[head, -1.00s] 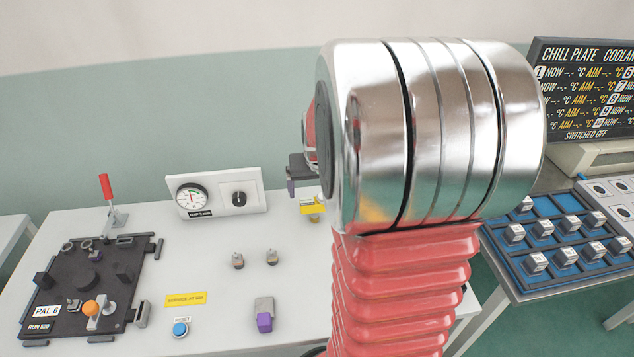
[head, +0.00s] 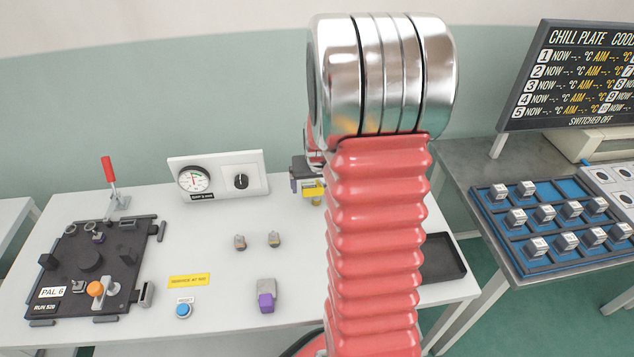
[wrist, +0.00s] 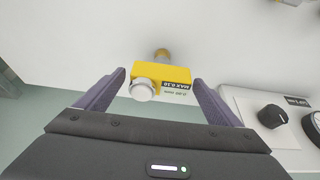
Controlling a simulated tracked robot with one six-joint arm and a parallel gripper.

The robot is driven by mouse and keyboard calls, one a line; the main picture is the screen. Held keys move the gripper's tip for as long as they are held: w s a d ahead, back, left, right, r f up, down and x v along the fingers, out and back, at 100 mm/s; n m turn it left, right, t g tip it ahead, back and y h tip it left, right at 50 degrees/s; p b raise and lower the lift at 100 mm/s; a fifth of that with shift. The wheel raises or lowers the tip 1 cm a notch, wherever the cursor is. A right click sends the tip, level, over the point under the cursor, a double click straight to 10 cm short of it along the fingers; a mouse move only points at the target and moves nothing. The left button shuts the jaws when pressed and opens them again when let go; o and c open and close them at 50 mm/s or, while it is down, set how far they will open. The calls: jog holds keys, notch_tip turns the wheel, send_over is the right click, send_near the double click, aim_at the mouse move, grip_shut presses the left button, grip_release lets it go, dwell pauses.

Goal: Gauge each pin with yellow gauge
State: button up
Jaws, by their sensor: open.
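The yellow gauge (wrist: 160,76) has a silver knob and a brass end, and a label reading MAX 0.10. In the wrist view it lies between the tips of my open gripper (wrist: 158,82), with a gap on both sides. In the head view the gauge (head: 314,190) is at the back of the white table, right of the dial box. My gripper (head: 303,176) is beside it, partly hidden by my arm. Two small metal fittings, one left (head: 240,242) and one right (head: 274,239), stand mid-table; I cannot tell if they are the pins.
A black fixture plate (head: 75,247) marked PAL 6 lies at left, with a red-handled lever (head: 110,172) behind it. A dial box (head: 218,161), a blue reset button (head: 183,311) and a grey and purple block (head: 266,296) are on the table. A black tray (head: 460,274) is at right.

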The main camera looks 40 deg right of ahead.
jog(key=c, duration=1.5)
jog(key=shift+c, duration=0.2)
dwell(0.5)
jog(key=shift+r, duration=0.35)
jog(key=shift+r, duration=2.4)
